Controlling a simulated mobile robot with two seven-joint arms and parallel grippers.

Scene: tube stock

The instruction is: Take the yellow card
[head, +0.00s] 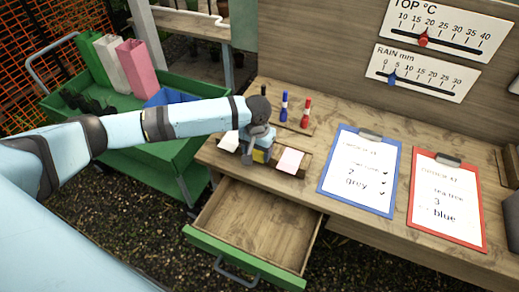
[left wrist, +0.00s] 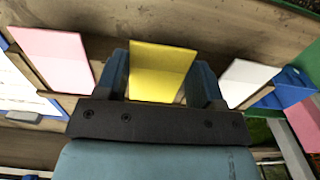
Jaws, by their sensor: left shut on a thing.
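The yellow card (left wrist: 162,68) stands upright between the two fingers of my left gripper (left wrist: 160,85) in the left wrist view, and the gripper is shut on it. In the head view my left gripper (head: 260,148) reaches down over the wooden card rack (head: 277,163), and only a small part of the yellow card (head: 261,156) shows. In the left wrist view a pink card (left wrist: 56,58) stands to the left and a white card (left wrist: 245,80) to the right, both apart from the fingers. My right gripper is not in view.
Below the rack a drawer (head: 255,222) stands open. Blue (head: 284,106) and red (head: 305,112) markers stand behind the gripper. A blue clipboard (head: 323,187) and a red clipboard (head: 448,243) lie to the right. A green cart (head: 120,108) with colored bins stands at the left.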

